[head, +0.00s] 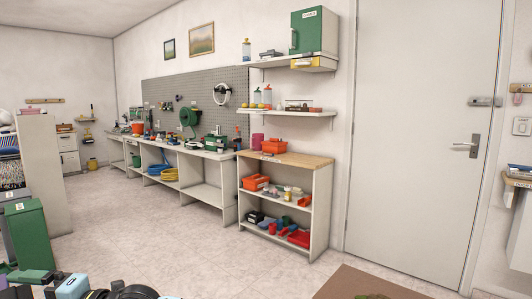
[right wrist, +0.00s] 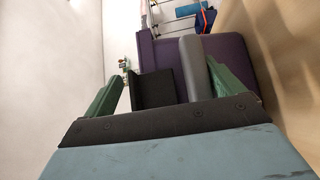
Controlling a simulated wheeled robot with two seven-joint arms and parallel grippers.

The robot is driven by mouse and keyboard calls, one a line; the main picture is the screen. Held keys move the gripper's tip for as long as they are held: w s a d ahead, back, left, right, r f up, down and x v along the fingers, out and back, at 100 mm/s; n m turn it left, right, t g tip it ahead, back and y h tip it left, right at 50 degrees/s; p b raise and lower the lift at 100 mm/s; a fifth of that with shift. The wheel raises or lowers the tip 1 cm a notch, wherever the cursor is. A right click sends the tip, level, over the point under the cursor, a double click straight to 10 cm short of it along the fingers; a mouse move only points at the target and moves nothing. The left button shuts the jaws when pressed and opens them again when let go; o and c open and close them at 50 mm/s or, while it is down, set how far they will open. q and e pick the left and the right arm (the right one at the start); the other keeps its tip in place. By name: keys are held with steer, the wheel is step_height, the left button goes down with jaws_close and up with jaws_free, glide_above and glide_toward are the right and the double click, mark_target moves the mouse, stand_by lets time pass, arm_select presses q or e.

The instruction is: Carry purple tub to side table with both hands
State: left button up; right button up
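The purple tub (right wrist: 225,50) fills the upper middle of the right wrist view. Only a sliver of purple (head: 5,268) shows at the lower left edge of the head view. My right gripper (right wrist: 178,85) has green fingers with a dark and a grey pad, close together with purple between them; it appears shut on the tub's wall. It also shows in the head view (head: 32,277), at the bottom left. My left gripper is outside both views. No table is clearly identifiable as the side table; a low wood-topped shelf unit (head: 300,159) stands against the wall.
A long workbench (head: 185,148) runs along the pegboard wall. A green bin (head: 27,236) and a pale partition (head: 45,165) stand at left. A white door (head: 415,130) is at right, with a brown mat-like surface (head: 350,283) before it. The central floor is clear.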

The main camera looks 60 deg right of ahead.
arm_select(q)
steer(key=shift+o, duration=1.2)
arm_select(e)
steer(key=shift+o, duration=0.8)
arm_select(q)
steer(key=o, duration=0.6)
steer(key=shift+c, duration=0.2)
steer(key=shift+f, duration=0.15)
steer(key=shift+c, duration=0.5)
arm_select(e)
steer(key=shift+f, duration=0.15)
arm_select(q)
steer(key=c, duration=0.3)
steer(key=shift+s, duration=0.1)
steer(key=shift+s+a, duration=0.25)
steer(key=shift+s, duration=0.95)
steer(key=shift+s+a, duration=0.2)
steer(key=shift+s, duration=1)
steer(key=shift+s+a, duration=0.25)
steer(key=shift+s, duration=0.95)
arm_select(e)
steer(key=shift+s+d, duration=0.1)
steer(key=v, duration=0.7)
